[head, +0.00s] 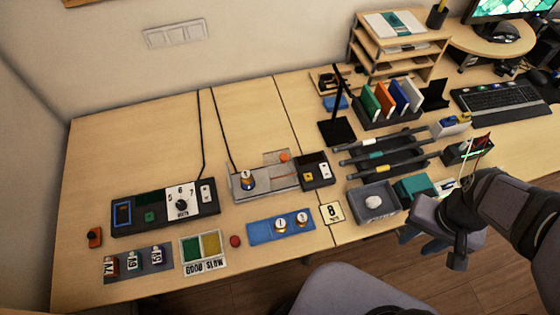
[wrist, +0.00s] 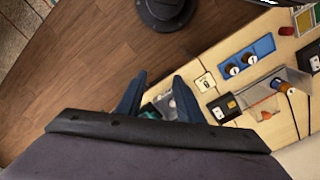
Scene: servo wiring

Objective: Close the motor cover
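The grey motor station (head: 265,188) sits mid-table, with an upright motor (head: 246,180) on its left part. A clear panel that looks like the motor cover (head: 277,157) stands at the station's back, near an orange knob (head: 285,157); it appears raised, though its exact angle is hard to tell. In the wrist view the clear cover (wrist: 292,76) shows at the right, beside the motor (wrist: 282,87). My gripper (head: 420,238) is at the table's front edge, right of and well apart from the station. In the wrist view my gripper (wrist: 159,78) has its fingers apart with nothing held between them.
A black box (head: 315,171) adjoins the station's right side. A blue tray (head: 265,231) with two small motors lies in front. A grey bin (head: 374,203) and teal block (head: 416,188) are near my gripper. Dark rods (head: 385,152) lie behind them. A chair (head: 355,292) stands in front.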

